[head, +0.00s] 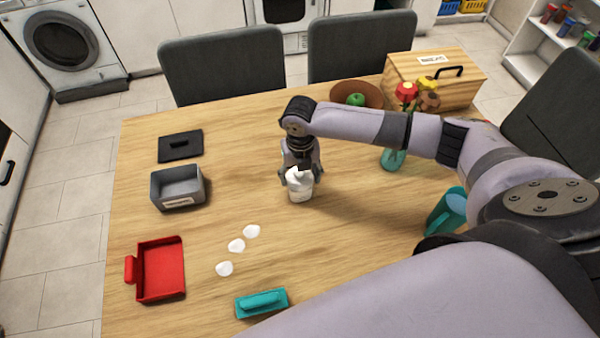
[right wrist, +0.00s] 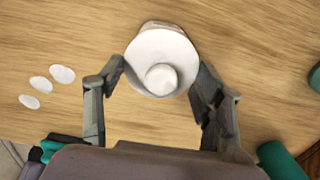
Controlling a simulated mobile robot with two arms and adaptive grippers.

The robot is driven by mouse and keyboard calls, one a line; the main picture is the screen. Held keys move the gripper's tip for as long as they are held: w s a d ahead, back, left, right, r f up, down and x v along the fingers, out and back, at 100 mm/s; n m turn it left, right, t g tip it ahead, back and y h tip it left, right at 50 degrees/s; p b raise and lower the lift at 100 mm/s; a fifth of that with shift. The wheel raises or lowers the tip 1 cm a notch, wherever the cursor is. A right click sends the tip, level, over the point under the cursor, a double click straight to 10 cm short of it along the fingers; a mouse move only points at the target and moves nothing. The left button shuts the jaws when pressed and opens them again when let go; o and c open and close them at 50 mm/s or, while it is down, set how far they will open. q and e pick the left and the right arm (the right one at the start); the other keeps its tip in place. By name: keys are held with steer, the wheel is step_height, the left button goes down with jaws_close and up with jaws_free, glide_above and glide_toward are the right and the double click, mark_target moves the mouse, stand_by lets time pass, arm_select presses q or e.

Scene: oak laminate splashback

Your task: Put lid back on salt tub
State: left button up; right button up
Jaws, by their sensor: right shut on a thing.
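The white salt tub (head: 300,194) stands upright on the wooden table, near its middle. A round white lid with a knob (right wrist: 161,50) is over the tub's mouth in the right wrist view, with a bit of the tub's rim (right wrist: 160,24) showing behind it. My right gripper (head: 299,172) is over the tub, its fingers on either side of the lid; it also shows in the right wrist view (right wrist: 160,80). The gripper is shut on the lid. Whether the lid sits fully down is hidden. My left gripper is out of view.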

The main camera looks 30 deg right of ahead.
steer(key=shift+p, duration=0.3)
stand_by(0.5)
stand_by(0.4)
steer(key=o, duration=1)
steer(key=shift+o, duration=0.4)
steer(key=shift+o, duration=1.3)
steer(key=shift+r+p, duration=3.5)
steer(key=shift+p, duration=0.1)
steer(key=shift+c, duration=0.4)
